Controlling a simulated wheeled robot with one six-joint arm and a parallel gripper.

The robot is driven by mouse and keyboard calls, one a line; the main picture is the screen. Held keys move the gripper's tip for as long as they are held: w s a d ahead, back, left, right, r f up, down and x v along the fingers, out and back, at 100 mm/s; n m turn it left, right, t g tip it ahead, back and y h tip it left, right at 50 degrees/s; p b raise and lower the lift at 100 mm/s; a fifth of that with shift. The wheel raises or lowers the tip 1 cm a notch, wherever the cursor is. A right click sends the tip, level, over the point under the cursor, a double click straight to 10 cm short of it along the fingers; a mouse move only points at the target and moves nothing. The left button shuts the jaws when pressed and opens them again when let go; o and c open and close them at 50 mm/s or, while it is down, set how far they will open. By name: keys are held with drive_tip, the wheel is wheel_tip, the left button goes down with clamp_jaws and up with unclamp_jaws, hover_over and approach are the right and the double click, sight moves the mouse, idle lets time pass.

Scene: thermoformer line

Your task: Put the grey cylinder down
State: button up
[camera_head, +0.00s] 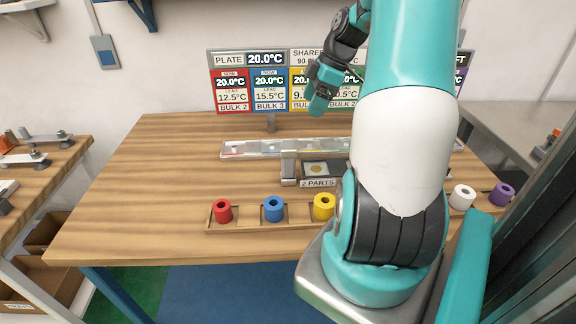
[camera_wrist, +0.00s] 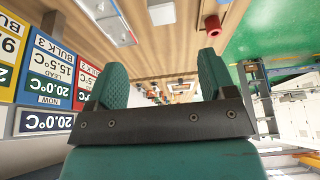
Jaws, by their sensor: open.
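No clearly grey cylinder shows in either view; my arm hides part of the table and rack. A white cylinder (camera_head: 462,197) and a purple cylinder (camera_head: 502,194) stand at the right of the table. A red cylinder (camera_head: 222,210), a blue cylinder (camera_head: 273,208) and a yellow cylinder (camera_head: 324,206) stand in a wooden rack (camera_head: 246,228) at the front edge. My gripper (camera_head: 318,104) is raised over the back of the table, before the sign board. In the wrist view my gripper (camera_wrist: 161,82) has its two fingers apart with nothing between them.
The sign board (camera_head: 270,53) with temperature cards stands at the back. A clear-topped strip (camera_head: 240,150) and a station marked "2 PARTS" (camera_head: 318,183) lie mid-table. The left of the table (camera_head: 140,190) is clear. A dark frame stands at the right.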

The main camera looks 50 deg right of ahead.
sight(289, 146)
drive_tip(key=p+x, duration=0.2)
drive_tip(key=x, duration=0.9)
drive_tip(key=shift+w+a+f+p, duration=0.1)
drive_tip(key=shift+a+f+p, duration=0.05)
drive_tip(key=shift+f+p, duration=0.2)
drive_tip(key=p+x, duration=0.1)
drive_tip(key=x, duration=0.1)
drive_tip(key=p+x, duration=0.1)
drive_tip(key=x, duration=0.1)
drive_tip(key=shift+w+a+f, duration=0.15)
drive_tip(key=shift+w+a, duration=0.1)
drive_tip(key=shift+a, duration=0.2)
drive_tip(key=shift+w+f+p, duration=0.1)
drive_tip(key=shift+f+p, duration=0.2)
drive_tip(key=shift+f, duration=0.05)
drive_tip(key=shift+c, duration=0.4)
clamp_jaws()
drive_tip(key=shift+r, duration=0.15)
